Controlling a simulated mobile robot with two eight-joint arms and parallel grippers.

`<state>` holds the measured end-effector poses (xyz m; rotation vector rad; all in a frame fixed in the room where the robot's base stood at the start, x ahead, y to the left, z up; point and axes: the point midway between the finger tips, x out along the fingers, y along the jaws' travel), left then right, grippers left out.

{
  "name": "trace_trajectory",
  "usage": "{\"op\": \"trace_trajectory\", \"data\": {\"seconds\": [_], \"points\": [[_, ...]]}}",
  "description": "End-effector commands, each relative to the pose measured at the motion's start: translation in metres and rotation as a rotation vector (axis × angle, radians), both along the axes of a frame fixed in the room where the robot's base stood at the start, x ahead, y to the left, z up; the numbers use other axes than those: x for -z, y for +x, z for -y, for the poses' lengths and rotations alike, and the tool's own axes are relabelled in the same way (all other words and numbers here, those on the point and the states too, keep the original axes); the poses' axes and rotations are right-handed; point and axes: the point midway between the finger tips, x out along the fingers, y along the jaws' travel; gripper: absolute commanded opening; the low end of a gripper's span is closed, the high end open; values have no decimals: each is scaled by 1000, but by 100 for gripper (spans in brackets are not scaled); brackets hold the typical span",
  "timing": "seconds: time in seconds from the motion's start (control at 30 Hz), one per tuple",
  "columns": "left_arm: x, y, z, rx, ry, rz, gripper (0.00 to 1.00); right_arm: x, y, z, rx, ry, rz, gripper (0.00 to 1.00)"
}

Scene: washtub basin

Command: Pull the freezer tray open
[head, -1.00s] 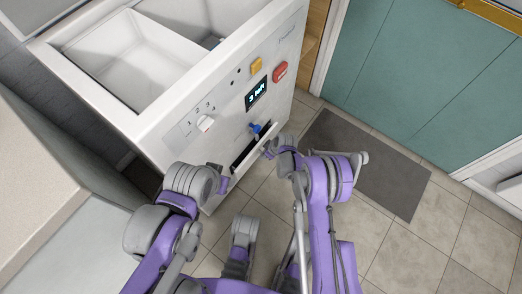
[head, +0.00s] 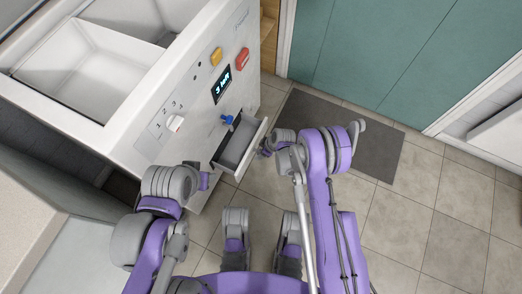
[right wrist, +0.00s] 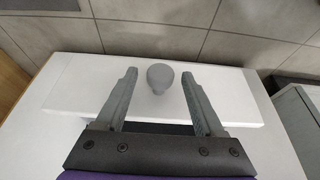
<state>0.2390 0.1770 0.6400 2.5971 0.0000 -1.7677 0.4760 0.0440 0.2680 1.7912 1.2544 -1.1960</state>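The freezer tray (head: 252,147) is a small white drawer with a grey inside, low on the front of the white washtub unit. It stands out from the front, and its empty inside shows from above. My right gripper (head: 266,148) is at the outer side of the tray's front. In the right wrist view its two fingers (right wrist: 159,76) are spread, with a grey rounded knob (right wrist: 159,78) between them. Gaps show on both sides of the knob. My left gripper (head: 208,178) is left of the tray, close to the unit's front; its fingers are not clear.
The white unit (head: 150,140) has an open basin (head: 75,70), a blue knob (head: 227,119) above the tray, a display, and yellow and red buttons. A grey mat (head: 340,135) lies on the tiled floor. A counter (head: 40,190) stands at the left. Floor at the right is clear.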

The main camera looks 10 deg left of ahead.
Motion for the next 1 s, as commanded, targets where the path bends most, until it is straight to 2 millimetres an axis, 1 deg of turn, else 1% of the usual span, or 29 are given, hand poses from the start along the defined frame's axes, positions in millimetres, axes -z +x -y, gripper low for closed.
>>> {"op": "trace_trajectory", "data": {"seconds": [0.17, 0.27, 0.37, 0.6, 0.7, 0.83, 1.0], "points": [[0, 0, 0, 0, 0, 0, 50, 0, 0, 0, 0, 0, 0, 70], [-1, 0, 0, 0, 0, 0, 50, -4, -1, 2, 1, 0, 0, 70], [-4, -1, 0, 0, 0, 0, 50, -17, -2, 6, 2, 0, -1, 70], [-15, -3, 0, 0, 0, 0, 50, -63, -9, 24, 1, -1, -1, 70], [-19, -4, 0, 0, 0, 1, 50, -79, -12, 30, 1, -1, -1, 70], [-22, -4, 0, 0, 0, 1, 50, -93, -13, 36, 0, -1, 0, 70], [-23, -4, 0, 0, 0, 2, 50, -100, -14, 39, 0, 0, 0, 70]]}}
